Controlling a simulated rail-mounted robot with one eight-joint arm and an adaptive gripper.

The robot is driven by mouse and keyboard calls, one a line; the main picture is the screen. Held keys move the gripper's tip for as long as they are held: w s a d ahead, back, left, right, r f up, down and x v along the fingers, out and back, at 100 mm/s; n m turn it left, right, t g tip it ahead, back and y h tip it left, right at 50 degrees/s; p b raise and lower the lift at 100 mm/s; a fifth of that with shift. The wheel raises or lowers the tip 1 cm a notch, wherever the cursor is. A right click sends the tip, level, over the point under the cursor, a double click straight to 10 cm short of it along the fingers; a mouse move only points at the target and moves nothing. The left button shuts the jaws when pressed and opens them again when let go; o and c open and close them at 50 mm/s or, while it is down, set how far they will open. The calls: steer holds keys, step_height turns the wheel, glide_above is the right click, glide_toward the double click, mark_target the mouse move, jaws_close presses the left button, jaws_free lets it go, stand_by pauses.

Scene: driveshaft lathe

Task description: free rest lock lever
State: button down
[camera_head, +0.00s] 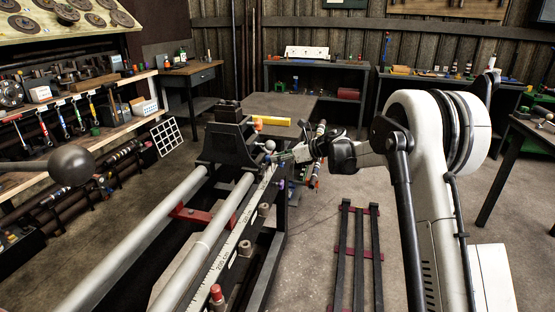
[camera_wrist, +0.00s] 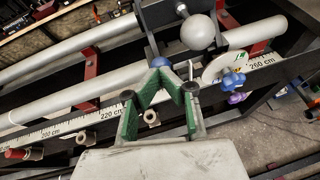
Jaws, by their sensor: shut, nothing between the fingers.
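The rest (camera_head: 228,140) is a dark block astride two grey rails of the lathe bed. A grey ball knob (camera_wrist: 198,32) on a thin stem stands at the rest; it also shows in the head view (camera_head: 270,145). A blue ball (camera_wrist: 160,63) sits just beyond my fingertips, partly hidden by them. A blue star knob (camera_wrist: 233,80) and a purple knob (camera_wrist: 236,98) are to the right, by a white disc with a green mark. I cannot tell which is the lock lever. My gripper (camera_wrist: 163,78), green-padded, is shut and empty; it also shows in the head view (camera_head: 279,156).
A scale (camera_head: 222,262) with bolts runs along the bed under my gripper. Red brackets (camera_head: 190,213) join the rails. A dark rack (camera_head: 356,255) stands on the floor right of the bed. A large ball-ended lever (camera_head: 72,165) is at the near left.

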steer(key=v, duration=1.3)
steer(key=shift+f+p, duration=0.15)
steer(key=shift+p, duration=0.3)
steer(key=shift+s+d, duration=0.1)
steer(key=shift+s, duration=0.05)
